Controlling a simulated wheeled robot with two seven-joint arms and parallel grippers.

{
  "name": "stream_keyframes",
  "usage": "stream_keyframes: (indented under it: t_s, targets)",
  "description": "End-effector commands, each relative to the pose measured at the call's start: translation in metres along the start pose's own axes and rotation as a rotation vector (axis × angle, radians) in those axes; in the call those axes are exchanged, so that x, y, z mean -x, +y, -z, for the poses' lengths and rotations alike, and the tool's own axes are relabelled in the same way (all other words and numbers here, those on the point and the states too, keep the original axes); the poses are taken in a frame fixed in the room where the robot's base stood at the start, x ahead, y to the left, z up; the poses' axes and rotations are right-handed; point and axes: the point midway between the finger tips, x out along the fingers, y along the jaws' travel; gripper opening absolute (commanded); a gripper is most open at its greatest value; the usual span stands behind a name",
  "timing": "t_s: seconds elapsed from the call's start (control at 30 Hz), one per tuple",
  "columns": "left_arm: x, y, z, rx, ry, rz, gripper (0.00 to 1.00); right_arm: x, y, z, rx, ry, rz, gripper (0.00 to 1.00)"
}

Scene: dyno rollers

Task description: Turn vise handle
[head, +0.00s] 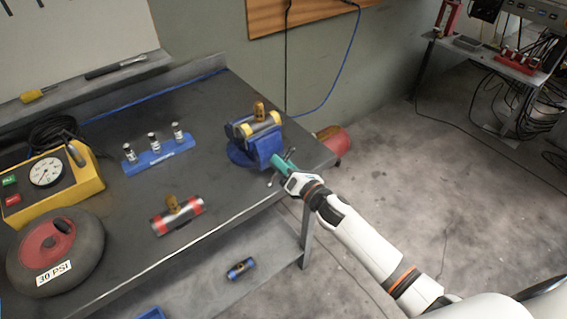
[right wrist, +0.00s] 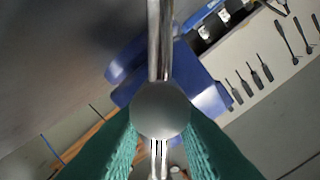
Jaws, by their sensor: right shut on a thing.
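The blue vise (head: 265,146) stands at the right end of the dark workbench. A yellow-ended roller (head: 262,121) with a brass-coloured fitting on top sits in its jaws. My right gripper (head: 281,166) reaches the vise's front from the lower right. In the right wrist view, the vise handle (right wrist: 160,40) is a shiny metal bar running up and down through a round grey screw head (right wrist: 160,108). The green fingers of my right gripper (right wrist: 160,145) lie on either side of the head and are shut on the handle's hub. The fingers hide part of the handle. My left gripper is not in view.
A blue holder (head: 160,160) with metal pieces, a red-banded roller (head: 177,217), a yellow gauge box (head: 50,180) and a round black tank (head: 52,258) stand on the workbench (head: 225,190). A blue-ended roller (head: 241,268) lies on the lower shelf. Floor right of the bench is open.

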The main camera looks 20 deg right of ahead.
Motion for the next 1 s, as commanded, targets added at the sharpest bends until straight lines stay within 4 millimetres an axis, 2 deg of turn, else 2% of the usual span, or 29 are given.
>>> stream_keyframes:
  t_s: [0.37, 1.0]
  targets:
    - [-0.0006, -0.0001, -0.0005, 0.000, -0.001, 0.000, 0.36, 0.0002, 0.0019, -0.0002, -0.099, 0.000, -0.001, 0.01]
    - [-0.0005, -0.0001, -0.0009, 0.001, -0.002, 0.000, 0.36, 0.0004, 0.0093, -0.0034, -0.671, 0.000, -0.002, 0.01]
